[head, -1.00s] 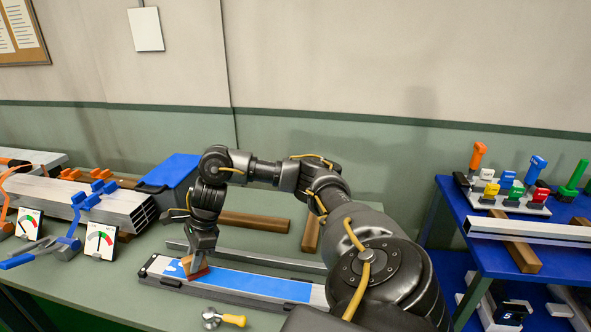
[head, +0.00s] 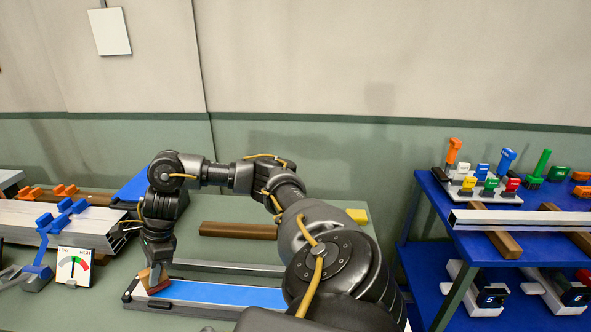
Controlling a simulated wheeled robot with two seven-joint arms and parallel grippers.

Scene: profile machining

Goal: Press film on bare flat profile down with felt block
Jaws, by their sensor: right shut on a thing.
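The flat profile (head: 232,308) lies in its holder on the green bench at the lower middle. A blue film (head: 225,293) covers most of its top. My right gripper (head: 153,268) points down at the profile's left end. It is shut on the felt block (head: 155,283), a tan block with a reddish-brown lower part. The block is low over the film's left end, and I cannot tell how firmly it touches. My left gripper is not in view.
A bare metal bar (head: 230,267) lies behind the profile, with a wooden block (head: 238,230) further back. Clamped profiles (head: 60,222) and a dial gauge (head: 74,267) stand at left. A blue cart (head: 470,240) with tools is at right.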

